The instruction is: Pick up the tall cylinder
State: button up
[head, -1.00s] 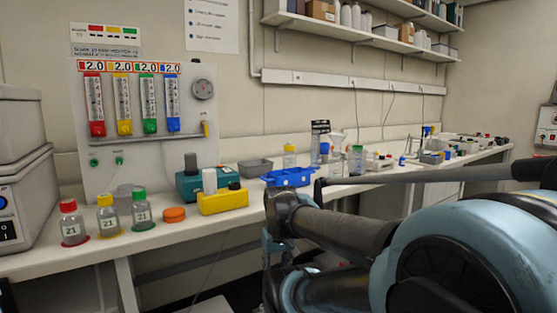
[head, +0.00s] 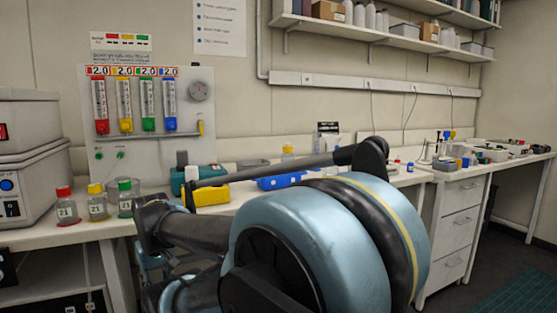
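I cannot single out a tall cylinder for certain in the head view. The tall upright shapes are several graduated flow tubes (head: 147,104) on the wall panel, and a small white cylinder (head: 191,174) by the yellow block on the bench. My arm fills the lower middle of the picture and covers part of the bench. My gripper does not show, so I cannot see its fingers or whether it holds anything.
Bottles with red (head: 65,207), yellow (head: 97,204) and green caps (head: 125,199) stand at the left of the bench. A yellow block (head: 211,195) and a blue rack (head: 281,182) are behind my arm. A drawer unit (head: 455,240) stands right, beside open floor (head: 505,255).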

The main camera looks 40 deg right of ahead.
aim_at(316, 135)
jog(key=u, duration=0.8)
jog(key=k, duration=2.5)
jog(key=z, duration=1.85)
jog(key=i, duration=1)
